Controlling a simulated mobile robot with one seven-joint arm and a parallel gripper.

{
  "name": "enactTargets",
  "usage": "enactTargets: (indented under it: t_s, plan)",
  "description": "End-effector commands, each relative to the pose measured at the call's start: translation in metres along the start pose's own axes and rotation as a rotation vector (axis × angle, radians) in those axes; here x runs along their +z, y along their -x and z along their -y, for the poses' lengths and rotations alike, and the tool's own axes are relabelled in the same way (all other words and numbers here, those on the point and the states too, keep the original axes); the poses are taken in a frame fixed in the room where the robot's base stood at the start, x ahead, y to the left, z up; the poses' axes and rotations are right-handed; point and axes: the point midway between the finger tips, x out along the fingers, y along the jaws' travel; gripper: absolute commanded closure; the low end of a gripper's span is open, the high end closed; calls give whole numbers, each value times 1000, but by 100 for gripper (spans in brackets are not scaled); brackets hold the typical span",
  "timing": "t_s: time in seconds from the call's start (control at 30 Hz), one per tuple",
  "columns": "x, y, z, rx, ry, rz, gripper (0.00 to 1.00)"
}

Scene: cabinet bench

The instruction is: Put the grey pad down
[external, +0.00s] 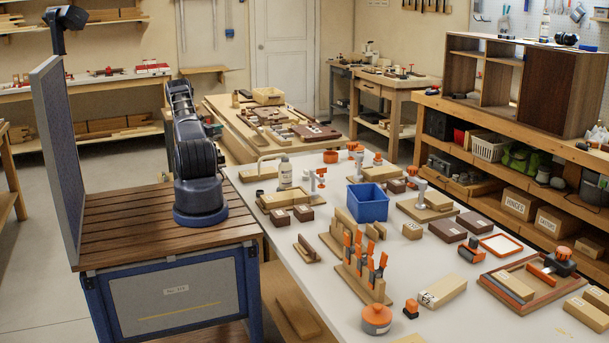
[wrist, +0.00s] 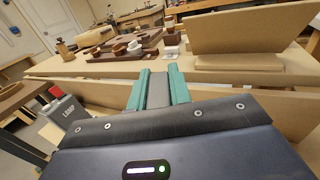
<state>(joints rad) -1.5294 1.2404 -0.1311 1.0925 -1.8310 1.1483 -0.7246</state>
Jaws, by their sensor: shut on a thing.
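My gripper (wrist: 159,73) shows in the wrist view with two teal fingers pointing away from the camera. The fingers are shut on the grey pad (wrist: 157,93), a flat grey piece that fills the gap between them. Ahead of the fingertips is a light wooden bench top (wrist: 75,67). Whether the pad touches that surface cannot be told.
In the wrist view, brown trays (wrist: 128,52) with small cups and blocks stand beyond the fingertips. A tan board (wrist: 245,32) rises at the right. The bench's left part looks clear.

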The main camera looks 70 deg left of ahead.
Motion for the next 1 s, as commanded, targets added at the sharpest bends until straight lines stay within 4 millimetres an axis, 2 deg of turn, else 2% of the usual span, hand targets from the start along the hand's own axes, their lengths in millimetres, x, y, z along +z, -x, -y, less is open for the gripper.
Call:
enactTargets:
  t_s: [0.63, 0.8, 1.0]
  plan:
    - [-134, -1, 1, -1, 1, -1, 100]
    - [-152, -1, 1, 0, 1, -1, 100]
    - [-161, -1, 1, -1, 0, 0, 100]
